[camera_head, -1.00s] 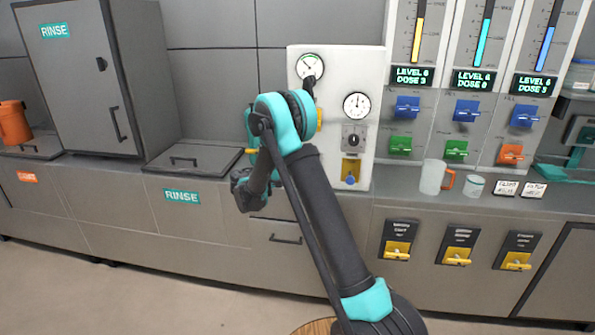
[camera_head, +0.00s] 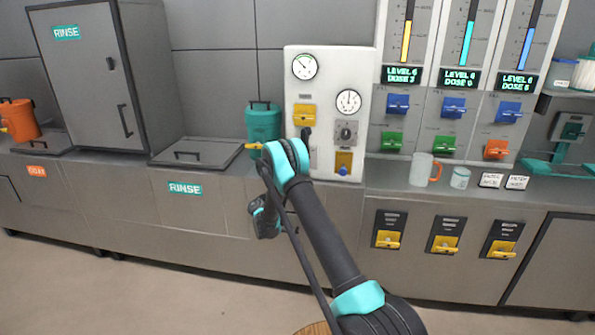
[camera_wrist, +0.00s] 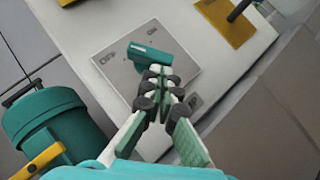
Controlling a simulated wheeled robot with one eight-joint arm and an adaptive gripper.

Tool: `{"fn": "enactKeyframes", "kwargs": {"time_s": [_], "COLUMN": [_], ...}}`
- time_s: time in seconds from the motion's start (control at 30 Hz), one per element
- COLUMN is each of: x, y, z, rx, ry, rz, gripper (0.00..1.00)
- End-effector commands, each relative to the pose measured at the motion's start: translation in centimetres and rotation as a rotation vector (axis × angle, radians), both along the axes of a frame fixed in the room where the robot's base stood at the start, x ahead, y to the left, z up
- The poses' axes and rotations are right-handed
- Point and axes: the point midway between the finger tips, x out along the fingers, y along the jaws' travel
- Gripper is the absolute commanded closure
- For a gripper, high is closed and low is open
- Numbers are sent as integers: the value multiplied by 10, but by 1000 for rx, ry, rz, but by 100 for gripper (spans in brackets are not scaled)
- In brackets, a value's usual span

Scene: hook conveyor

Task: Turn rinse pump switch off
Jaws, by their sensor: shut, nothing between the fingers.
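In the wrist view a teal switch handle (camera_wrist: 150,58) sits on a grey plate (camera_wrist: 120,72) marked OFF and ON, on a white panel. The ON mark is near the handle's upper end; the OFF mark is to its left. No readable name shows on it. My gripper (camera_wrist: 161,70) is shut and empty, its fingertips at the handle's lower right side. I cannot tell whether they touch it. In the head view my arm covers the panel's lower left, and the teal switch and my fingertips are hidden.
The white panel (camera_head: 325,70) also carries gauges, a yellow switch (camera_head: 304,114), a dark knob (camera_head: 345,132) and a yellow plate (camera_head: 343,160). A teal canister (camera_head: 263,122) with a yellow spout stands close to its left. Several more switches and a mug (camera_head: 421,168) are to the right.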

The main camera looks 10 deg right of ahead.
Motion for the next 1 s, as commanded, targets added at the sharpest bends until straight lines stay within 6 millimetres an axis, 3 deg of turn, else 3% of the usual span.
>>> {"fn": "enactKeyframes", "kwargs": {"time_s": [1.0], "x": [1], "y": [-4], "z": [-6], "rx": [7], "ry": [-2], "rz": [0], "gripper": [100]}}
